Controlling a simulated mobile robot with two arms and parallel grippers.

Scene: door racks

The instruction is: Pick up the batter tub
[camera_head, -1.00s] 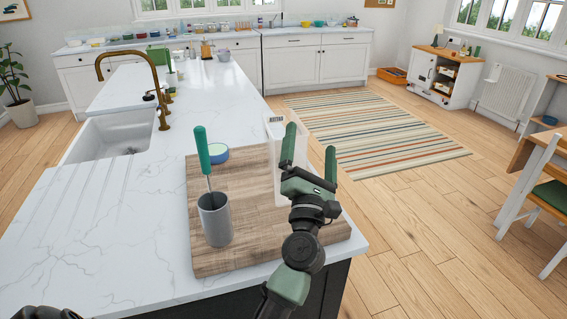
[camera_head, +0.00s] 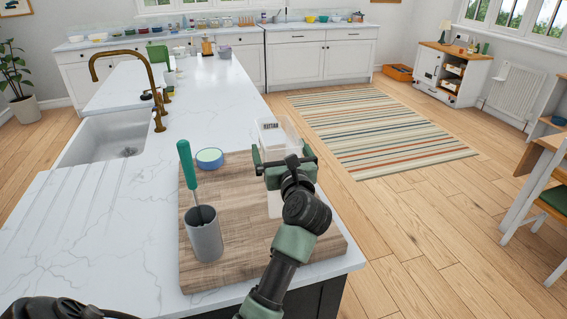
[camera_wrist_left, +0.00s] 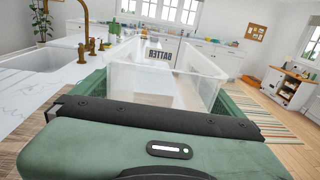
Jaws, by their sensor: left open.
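The batter tub (camera_head: 272,131) is a clear, boxy tub with a "BATTER" label, at the right edge of the wooden board on the counter. My left gripper (camera_head: 284,157) is open at the tub's near side and hides much of it. In the left wrist view the tub (camera_wrist_left: 165,82) lies ahead, between the two green fingers (camera_wrist_left: 160,97), one to each side. I cannot tell whether either finger touches it. The tub's lower part is mostly hidden. My right gripper is not in view.
The wooden board (camera_head: 235,255) also holds a grey cup (camera_head: 204,238) with a green-handled tool (camera_head: 187,164) and a round blue-rimmed tub (camera_head: 209,157). A sink (camera_head: 110,138) and brass tap (camera_head: 155,85) are at left. The counter's right edge is close to the batter tub.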

